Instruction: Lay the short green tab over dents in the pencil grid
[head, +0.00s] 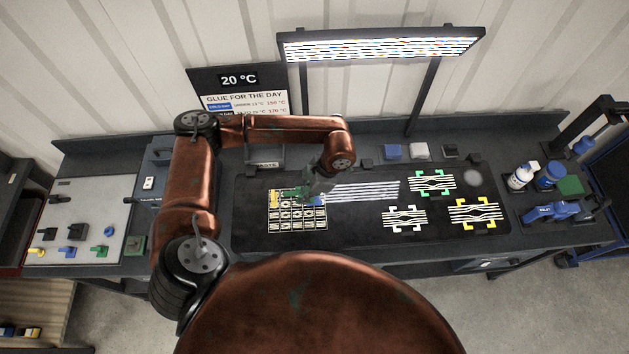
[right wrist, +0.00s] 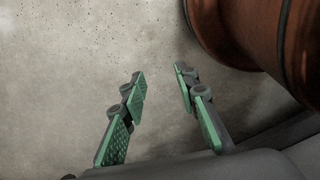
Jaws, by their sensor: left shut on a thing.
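The pencil grid (head: 297,222) is a block of pale outlined cells on the left part of the dark mat. A yellow piece (head: 274,198) shows at its upper left. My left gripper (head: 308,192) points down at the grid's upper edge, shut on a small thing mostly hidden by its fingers. This is likely the short green tab, but the finger pads are green too, so its outline and any contact with the grid are unclear. The dents under the gripper are hidden. My right gripper (right wrist: 160,78) is open and empty above bare floor in the right wrist view.
Pale rods of light (head: 365,191) lie right of the gripper. Lined patches with green, white and yellow corner marks (head: 474,213) are farther right. A grey tray (head: 70,215) with coloured tabs is at left. Bottles (head: 521,177) stand at right. A lamp (head: 380,44) stands behind.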

